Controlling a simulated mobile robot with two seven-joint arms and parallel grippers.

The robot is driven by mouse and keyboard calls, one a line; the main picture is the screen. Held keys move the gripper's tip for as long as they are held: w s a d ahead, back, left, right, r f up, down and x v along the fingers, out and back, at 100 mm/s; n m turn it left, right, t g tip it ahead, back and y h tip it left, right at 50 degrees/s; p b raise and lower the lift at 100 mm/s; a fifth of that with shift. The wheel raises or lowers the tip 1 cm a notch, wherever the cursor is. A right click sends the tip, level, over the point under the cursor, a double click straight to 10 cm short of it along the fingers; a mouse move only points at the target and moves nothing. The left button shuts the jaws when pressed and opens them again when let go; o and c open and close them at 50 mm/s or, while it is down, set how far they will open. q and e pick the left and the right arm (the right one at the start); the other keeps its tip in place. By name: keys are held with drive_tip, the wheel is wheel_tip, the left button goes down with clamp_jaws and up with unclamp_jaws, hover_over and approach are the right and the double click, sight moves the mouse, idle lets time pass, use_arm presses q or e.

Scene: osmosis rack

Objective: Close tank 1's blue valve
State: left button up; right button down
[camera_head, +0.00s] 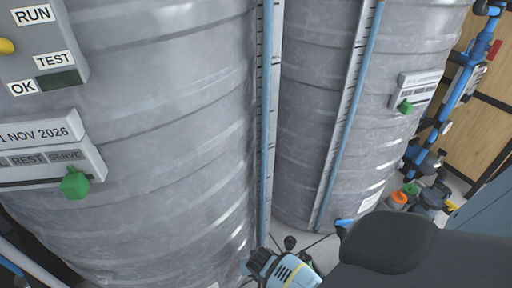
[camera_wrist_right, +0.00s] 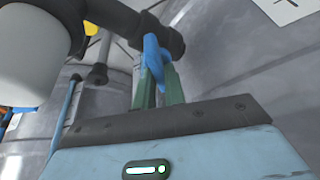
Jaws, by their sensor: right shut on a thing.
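In the right wrist view, the blue valve handle (camera_wrist_right: 153,52) sits on a dark pipe fitting (camera_wrist_right: 172,40) in front of a grey tank (camera_wrist_right: 235,60). My right gripper (camera_wrist_right: 157,78) has its two green fingers closed on the handle, one on each side. The fingers hide the lower part of the handle. In the head view, two large grey ribbed tanks (camera_head: 170,120) (camera_head: 325,110) stand side by side. No tank number is readable. The blue valve handle cannot be made out clearly there. My left gripper is not in view.
A white cylinder (camera_wrist_right: 30,55) and dark pipes are close to the right gripper's left. A control box (camera_head: 45,55) and a date sign (camera_head: 45,150) with a green knob (camera_head: 75,183) are on the left tank. Blue pipework (camera_head: 460,85) stands at the far right.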

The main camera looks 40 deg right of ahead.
drive_tip(key=shift+a+m, duration=0.1)
drive_tip(key=shift+m, duration=0.9)
drive_tip(key=m+g+h+b, duration=0.1)
drive_tip(key=m, duration=0.1)
drive_tip(key=shift+f+m, duration=0.15)
drive_tip(key=shift+m, duration=0.15)
drive_tip(key=shift+m+g+h+b, duration=0.45)
drive_tip(key=shift+m+b, duration=0.35)
drive_tip(key=shift+m, duration=0.4)
drive_tip(key=shift+m+g+b, duration=0.55)
drive_tip(key=shift+m+b, duration=0.05)
drive_tip(key=shift+m, duration=0.7)
drive_tip(key=c, duration=1.5)
unclamp_jaws()
drive_tip(key=shift+o, duration=0.2)
drive_tip(key=shift+r, duration=0.25)
